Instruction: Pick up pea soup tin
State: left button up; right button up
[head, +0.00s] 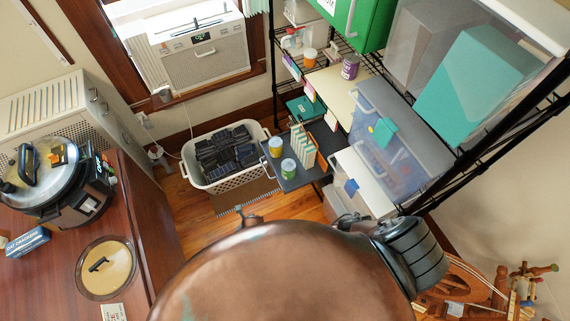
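Two small tins stand upright on a low dark shelf (299,180) at the bottom of the rack, right of the middle. One is a green tin (289,169); the other is a yellow tin (276,147) just behind it. Their labels are too small to read, so I cannot tell which is pea soup. A striped upright item (302,148) stands close to their right. Neither of my grippers can be made out.
A copper-coloured rounded surface (280,275) hides the bottom middle. A white basket (216,185) of dark items stands left of the low shelf. The black wire rack (466,152) holds bins. A wooden table (45,282) with a pressure cooker (66,186) is at left.

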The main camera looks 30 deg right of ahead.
aim_at(289, 165)
jog(key=i, duration=0.5)
jog(key=z, duration=1.05)
jog(key=i, duration=0.45)
jog(key=z, duration=0.15)
